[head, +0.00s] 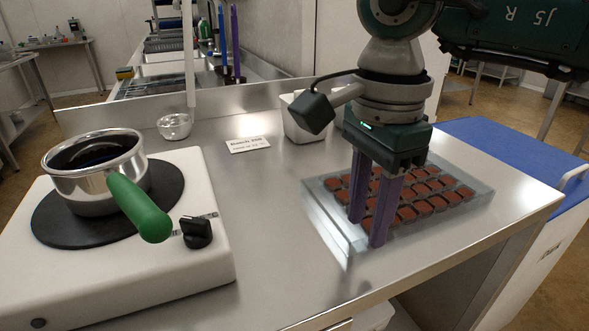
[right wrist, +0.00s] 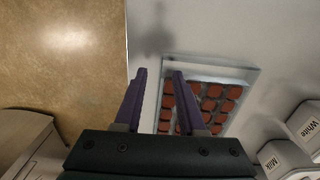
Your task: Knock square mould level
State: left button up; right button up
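The square mould (head: 325,206) is a clear tray with rows of reddish-brown filled cavities, lying on the steel worktop at the right. It also shows in the right wrist view (right wrist: 215,68). My right gripper (head: 367,232) points down at the mould's near left part, its two purple fingers apart. In the right wrist view, the fingers (right wrist: 160,72) reach toward the mould's edge, one outside it and one over the cavities. I see nothing clamped between them; whether the tips touch the mould is unclear. My left gripper is out of view.
A steel pot (head: 95,175) with a green handle sits on a white hotplate (head: 205,260) at the left. A glass bowl (head: 174,126), a label card (head: 248,145) and a white container (head: 300,125) stand behind. The worktop between hotplate and mould is clear.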

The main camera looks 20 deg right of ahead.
notch_tip(320, 180, up, 10)
dwell(0.4)
